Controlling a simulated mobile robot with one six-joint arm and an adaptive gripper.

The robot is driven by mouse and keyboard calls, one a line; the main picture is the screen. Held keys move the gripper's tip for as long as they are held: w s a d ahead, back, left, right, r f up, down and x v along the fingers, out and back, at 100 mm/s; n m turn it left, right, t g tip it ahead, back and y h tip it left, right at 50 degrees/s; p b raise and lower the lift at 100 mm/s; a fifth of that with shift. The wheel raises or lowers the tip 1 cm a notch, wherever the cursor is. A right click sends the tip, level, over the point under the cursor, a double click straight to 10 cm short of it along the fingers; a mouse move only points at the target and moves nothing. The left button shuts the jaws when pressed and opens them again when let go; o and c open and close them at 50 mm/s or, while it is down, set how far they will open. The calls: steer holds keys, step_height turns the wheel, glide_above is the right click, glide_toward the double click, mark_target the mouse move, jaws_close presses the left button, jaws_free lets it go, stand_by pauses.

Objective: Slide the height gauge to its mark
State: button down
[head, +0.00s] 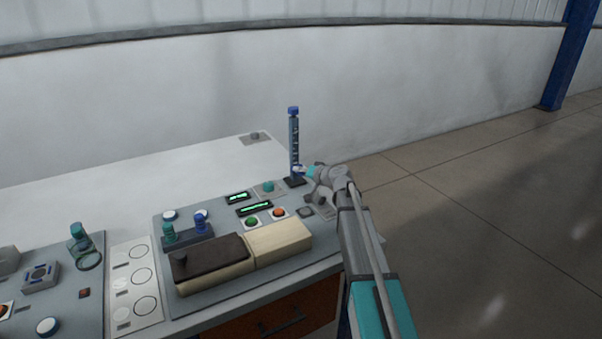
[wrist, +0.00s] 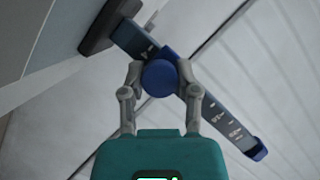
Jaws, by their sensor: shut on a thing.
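The height gauge (head: 294,135) is an upright grey post with white marks, a blue cap and a dark base, at the back right corner of the panel. In the wrist view the gauge post (wrist: 222,112) runs diagonally, with its dark base (wrist: 108,24) at the upper left. A round blue slider (wrist: 160,77) sits on the post, on its lower part near the base. My gripper (wrist: 160,75) is shut on this slider, one finger on each side. In the head view my gripper (head: 305,171) is at the low part of the post, and the slider is mostly hidden there.
The panel holds green displays (head: 254,208), a green button (head: 252,222), an orange button (head: 279,212) and a teal knob (head: 268,186) left of the gauge. A dark and cream box (head: 278,241) lies in front. A white wall stands behind; open floor is at the right.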

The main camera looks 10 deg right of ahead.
steer(key=shift+r+p, duration=0.85)
steer(key=shift+r, duration=0.35)
steer(key=shift+f, duration=0.1)
steer(key=shift+c, duration=1.7)
jaws_free()
steer(key=shift+f, duration=0.1)
